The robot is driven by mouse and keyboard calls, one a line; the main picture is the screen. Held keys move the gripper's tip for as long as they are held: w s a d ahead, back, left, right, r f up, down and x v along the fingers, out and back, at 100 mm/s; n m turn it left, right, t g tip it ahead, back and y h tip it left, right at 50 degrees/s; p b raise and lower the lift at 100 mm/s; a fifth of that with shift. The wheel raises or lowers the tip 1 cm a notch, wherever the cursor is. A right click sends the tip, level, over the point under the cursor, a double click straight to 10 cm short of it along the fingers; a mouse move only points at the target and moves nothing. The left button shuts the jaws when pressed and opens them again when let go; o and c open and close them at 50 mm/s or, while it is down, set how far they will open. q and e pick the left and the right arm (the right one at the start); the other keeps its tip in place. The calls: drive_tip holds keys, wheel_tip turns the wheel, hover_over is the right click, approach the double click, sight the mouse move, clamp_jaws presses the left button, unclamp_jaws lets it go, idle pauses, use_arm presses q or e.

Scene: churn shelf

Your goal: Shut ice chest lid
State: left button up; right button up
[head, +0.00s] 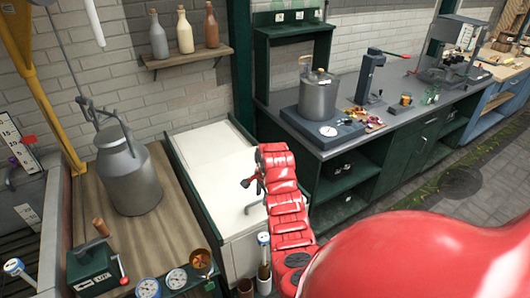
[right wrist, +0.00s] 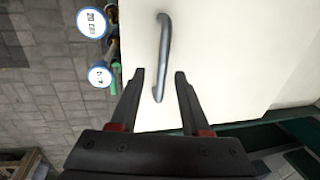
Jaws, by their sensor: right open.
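The ice chest is the white box (head: 240,240) left of my red right arm in the head view. Its white top (head: 205,145) has a seam across it; I cannot tell how far the lid is open. A curved metal handle (head: 252,207) is on the chest, partly beside my arm. In the right wrist view the handle (right wrist: 163,50) stands on a white panel (right wrist: 225,60). My right gripper (head: 252,183) is open and empty. Its fingertips (right wrist: 160,73) are on either side of the handle's lower end in the picture; contact cannot be told. My left gripper is not in view.
A milk can (head: 128,175) stands on a wooden top left of the chest. Dial gauges (head: 162,283) are near its front. A dark bench (head: 340,140) with a steel pot (head: 318,98) stands right. A bottle shelf (head: 190,58) hangs behind.

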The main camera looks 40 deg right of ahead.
drive_tip(key=s+r+p, duration=0.3)
drive_tip(key=r+p, duration=0.3)
drive_tip(key=r, duration=0.9)
drive_tip(key=shift+a+r+p, duration=0.25)
drive_tip(key=shift+a+p, duration=0.1)
drive_tip(key=shift+p, duration=0.05)
drive_tip(key=shift+f, duration=0.1)
